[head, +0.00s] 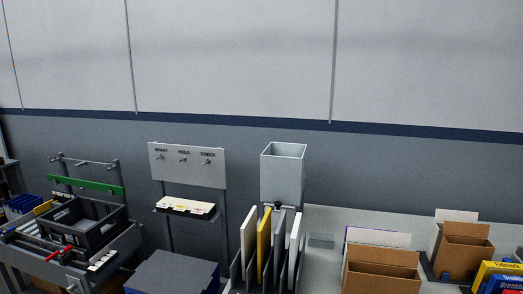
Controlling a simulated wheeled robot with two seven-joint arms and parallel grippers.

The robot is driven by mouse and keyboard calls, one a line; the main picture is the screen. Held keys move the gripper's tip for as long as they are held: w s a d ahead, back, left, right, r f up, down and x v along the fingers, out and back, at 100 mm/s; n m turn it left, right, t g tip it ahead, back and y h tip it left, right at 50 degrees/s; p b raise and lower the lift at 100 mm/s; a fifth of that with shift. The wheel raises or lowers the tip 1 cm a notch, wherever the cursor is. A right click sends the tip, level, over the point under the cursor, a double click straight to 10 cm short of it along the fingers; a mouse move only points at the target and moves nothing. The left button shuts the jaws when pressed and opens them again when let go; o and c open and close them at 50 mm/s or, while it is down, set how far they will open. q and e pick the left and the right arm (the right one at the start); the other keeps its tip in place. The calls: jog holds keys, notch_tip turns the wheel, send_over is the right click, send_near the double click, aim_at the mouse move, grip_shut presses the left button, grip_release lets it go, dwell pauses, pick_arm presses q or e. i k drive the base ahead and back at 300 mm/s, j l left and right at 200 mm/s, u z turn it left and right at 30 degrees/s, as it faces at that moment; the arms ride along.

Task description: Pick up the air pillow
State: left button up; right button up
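I cannot make out an air pillow for certain. Neither of my grippers is in view.
A rack holds upright white, yellow and grey panels (263,248); behind it stands a tall grey bin (283,175). Cardboard boxes (381,270) (463,255) stand at the right. A labelled board (187,165) is left of centre. A black crate (82,225) sits at far left.

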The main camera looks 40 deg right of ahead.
aim_at(323, 241)
jog(key=z, duration=1.6)
jog(key=j+u, duration=0.2)
jog(key=u, duration=0.25)
jog(key=k, duration=0.05)
